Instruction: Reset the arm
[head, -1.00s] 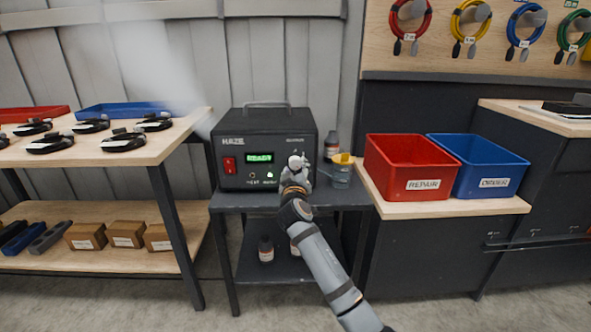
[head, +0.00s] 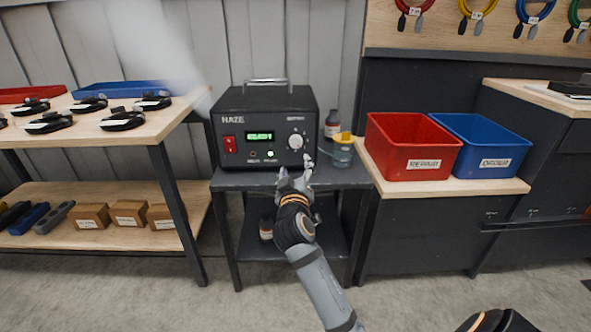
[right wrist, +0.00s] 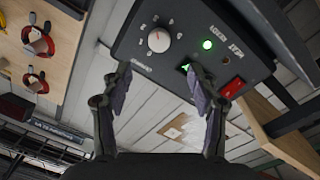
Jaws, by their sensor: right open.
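My right gripper (head: 296,172) is in front of the lower part of the black HAZE machine (head: 268,128), near the front edge of the small dark table. The machine has a lit green display (head: 260,136), a red switch (head: 230,144), a glowing green light (head: 270,154) and a white dial (head: 296,141). In the right wrist view the right gripper (right wrist: 163,90) is open, with its fingers apart and nothing between them. The machine's front panel (right wrist: 185,45) shows beyond the fingertips, with the dial (right wrist: 159,39). My left gripper is not in view.
The small dark table (head: 240,180) also holds a bottle (head: 333,124) and a jar with a yellow top (head: 342,152). A wooden bench (head: 150,150) with several black devices stands left.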

